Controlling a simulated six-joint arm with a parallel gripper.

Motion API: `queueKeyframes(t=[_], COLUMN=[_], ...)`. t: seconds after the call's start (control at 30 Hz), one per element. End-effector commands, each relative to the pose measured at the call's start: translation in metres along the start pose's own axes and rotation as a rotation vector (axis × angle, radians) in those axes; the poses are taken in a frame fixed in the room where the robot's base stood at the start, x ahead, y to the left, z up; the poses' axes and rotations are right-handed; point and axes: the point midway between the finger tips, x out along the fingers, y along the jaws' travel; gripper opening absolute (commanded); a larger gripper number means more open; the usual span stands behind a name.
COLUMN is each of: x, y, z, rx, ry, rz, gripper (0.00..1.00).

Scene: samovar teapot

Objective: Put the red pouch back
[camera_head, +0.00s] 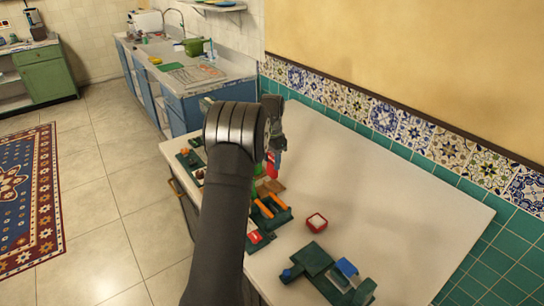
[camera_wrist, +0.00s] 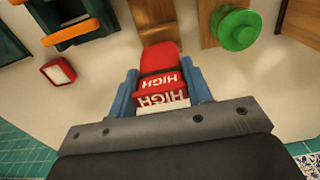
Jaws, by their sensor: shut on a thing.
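The red pouch (camera_wrist: 160,62) is between the two blue fingers of my gripper (camera_wrist: 160,88) in the wrist view. It bears white "HIGH" lettering, with a whitish band at its near end. My gripper is shut on it. In the head view the pouch (camera_head: 271,167) shows as a red patch below my gripper, over the white counter (camera_head: 345,190). My arm hides part of the scene there. I cannot tell whether the pouch touches the counter.
A small red box with a white top (camera_head: 316,222) stands on the counter. Dark green trays with orange pieces (camera_head: 268,208) lie left of it, and a dark green holder (camera_head: 312,258) is in front. A green round piece (camera_wrist: 238,30) is near my gripper. The counter's right side is clear.

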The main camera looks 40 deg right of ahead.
Motion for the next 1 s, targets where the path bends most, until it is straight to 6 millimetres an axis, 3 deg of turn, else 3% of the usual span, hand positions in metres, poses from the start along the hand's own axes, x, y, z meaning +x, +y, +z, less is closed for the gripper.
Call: queueKeyframes(t=[0.2,1.0], x=[0.009,0.014], y=[0.000,0.000], z=[0.000,0.000], rx=[0.000,0.000], ry=[0.000,0.000], rz=[0.000,0.000], gripper=[0.18,0.18])
